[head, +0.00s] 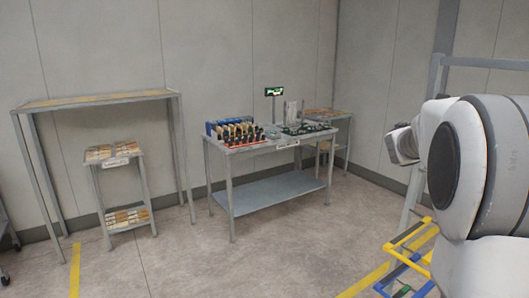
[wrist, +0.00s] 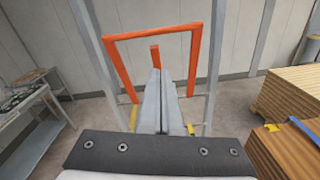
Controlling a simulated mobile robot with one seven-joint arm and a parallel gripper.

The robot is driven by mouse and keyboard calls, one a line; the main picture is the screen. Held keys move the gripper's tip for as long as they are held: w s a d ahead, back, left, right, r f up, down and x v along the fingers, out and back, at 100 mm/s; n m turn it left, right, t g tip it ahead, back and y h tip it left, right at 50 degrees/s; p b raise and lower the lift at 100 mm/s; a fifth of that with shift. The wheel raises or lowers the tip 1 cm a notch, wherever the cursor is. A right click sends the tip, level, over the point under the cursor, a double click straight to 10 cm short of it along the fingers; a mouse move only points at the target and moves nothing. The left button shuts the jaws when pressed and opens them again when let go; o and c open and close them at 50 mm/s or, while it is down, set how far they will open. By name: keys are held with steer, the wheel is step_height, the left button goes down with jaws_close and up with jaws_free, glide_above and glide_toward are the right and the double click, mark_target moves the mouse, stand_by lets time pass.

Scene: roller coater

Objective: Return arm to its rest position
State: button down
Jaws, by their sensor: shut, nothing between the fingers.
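My gripper (wrist: 160,78) shows in the wrist view, pointing away from the camera. Its two grey fingers are shut together with nothing between them. An orange frame (wrist: 123,72) stands beyond the fingertips, between two grey uprights; I cannot tell the exact distance between them. In the head view, my arm fills the right side, bent and raised, and hides what is behind it. My gripper cannot be made out in the head view.
In the head view, a grey table (head: 272,191) carries tools and a small display (head: 274,92). A tall bench (head: 95,101) and a small stand (head: 116,162) are to its left. A yellow rail (head: 407,233) is low at right. Stacked wooden boards (wrist: 290,97) are right in the wrist view.

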steer(key=s+a+f+m+y, duration=0.5)
steer(key=s+a, duration=0.4)
steer(key=a, duration=0.3)
steer(key=s+a+f+m+g+y, duration=0.1)
steer(key=s+a+f+m+y, duration=0.4)
steer(key=a, duration=0.7)
steer(key=s+a+f+m+g+y, duration=0.1)
steer(key=s+a+f+m+y, duration=0.5)
steer(key=s+a+f+m, duration=0.3)
steer(key=s+a+m, duration=0.1)
steer(key=s+a, duration=0.3)
steer(key=shift+s, duration=0.3)
